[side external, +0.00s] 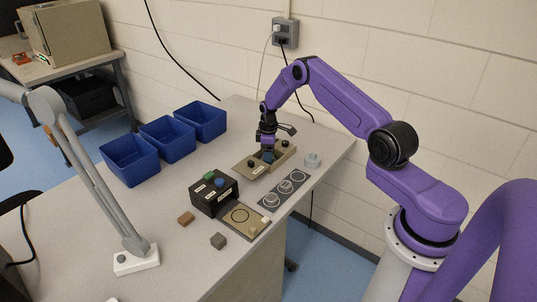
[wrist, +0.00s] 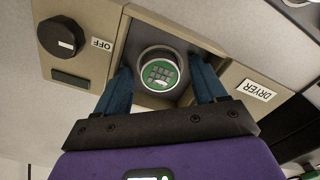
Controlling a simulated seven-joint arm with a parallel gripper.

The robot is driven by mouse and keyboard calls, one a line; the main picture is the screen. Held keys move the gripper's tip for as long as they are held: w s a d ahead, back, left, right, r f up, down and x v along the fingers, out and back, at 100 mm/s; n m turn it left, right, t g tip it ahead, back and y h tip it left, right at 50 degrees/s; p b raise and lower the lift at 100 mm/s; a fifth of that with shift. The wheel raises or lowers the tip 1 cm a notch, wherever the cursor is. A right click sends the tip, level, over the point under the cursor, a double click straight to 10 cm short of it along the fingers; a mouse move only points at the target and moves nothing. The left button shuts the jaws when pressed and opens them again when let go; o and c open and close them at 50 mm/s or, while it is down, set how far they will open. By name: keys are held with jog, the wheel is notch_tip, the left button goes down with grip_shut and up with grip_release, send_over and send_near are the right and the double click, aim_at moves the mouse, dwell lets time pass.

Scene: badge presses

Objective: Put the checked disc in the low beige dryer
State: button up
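The low beige dryer (side external: 248,171) sits at the back of the table. In the wrist view the dryer (wrist: 129,38) shows a DRYER label, a black knob and an OFF label. The checked disc (wrist: 159,72), green with pale squares and a silvery rim, is in the dryer's square recess. My gripper (wrist: 163,78) reaches down there, its two blue fingers on either side of the disc, with a small gap on each side. In the side external view my gripper (side external: 267,156) is over the dryer and the disc cannot be made out.
In front of the dryer are a black press (side external: 213,195) with green and blue tops, a beige plate (side external: 258,230) and a dark strip (side external: 284,190) with round places. A grey round piece (side external: 312,160) is to the right. Blue bins (side external: 130,160) and a lamp (side external: 137,258) stand left.

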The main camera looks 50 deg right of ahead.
jog(key=shift+r, duration=0.1)
notch_tip(320, 180, up, 12)
jog(key=s+a+r+n, duration=0.15)
jog(key=a+r, duration=0.25)
jog(key=a, duration=0.4)
jog(key=s+a+r, duration=0.2)
jog(key=a+r, duration=0.2)
jog(key=a, duration=0.3)
jog(key=s+a+r+n, duration=0.1)
jog(key=s+a+r, duration=0.4)
jog(key=s+a, duration=0.55)
jog(key=s+r+n, duration=0.2)
jog(key=s+n, duration=0.1)
jog(key=s, duration=2.4)
jog(key=shift+a+r, duration=0.4)
